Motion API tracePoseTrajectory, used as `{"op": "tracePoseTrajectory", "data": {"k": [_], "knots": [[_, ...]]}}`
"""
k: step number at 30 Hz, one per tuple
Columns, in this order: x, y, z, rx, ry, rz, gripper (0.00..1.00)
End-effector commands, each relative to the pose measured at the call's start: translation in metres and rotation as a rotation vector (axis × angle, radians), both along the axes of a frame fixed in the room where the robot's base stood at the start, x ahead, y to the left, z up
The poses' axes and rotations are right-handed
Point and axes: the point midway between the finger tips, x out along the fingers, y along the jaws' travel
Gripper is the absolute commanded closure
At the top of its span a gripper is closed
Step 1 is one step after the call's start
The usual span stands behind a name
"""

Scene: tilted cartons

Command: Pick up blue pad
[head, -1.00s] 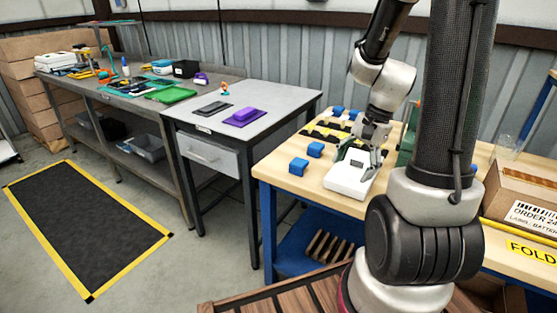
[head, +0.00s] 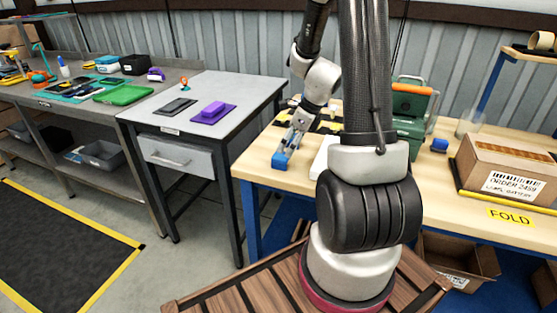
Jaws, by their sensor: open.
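A blue block (head: 281,161), likely the blue pad, lies near the left front corner of the wooden table (head: 262,180). My gripper (head: 287,152) is open and reaches down at this block from behind, with its fingertips at or just over it. I cannot tell whether the fingers touch it or straddle it. Other blue pieces towards the back of the table are mostly hidden by my gripper and arm.
A white box (head: 321,158) lies right of my gripper, partly behind my arm. A green case (head: 408,133), a blue cylinder (head: 439,145) and a labelled carton (head: 505,167) stand farther right. A grey table (head: 241,95) with a purple block (head: 213,111) is left.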

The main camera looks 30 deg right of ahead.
Motion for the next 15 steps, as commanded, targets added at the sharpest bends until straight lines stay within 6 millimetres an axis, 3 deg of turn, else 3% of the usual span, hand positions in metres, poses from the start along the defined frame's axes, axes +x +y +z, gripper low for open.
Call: {"op": "tracePoseTrajectory", "data": {"k": [15], "knots": [[0.021,0.017,-0.064,-0.001,0.002,0.002,0.26]]}}
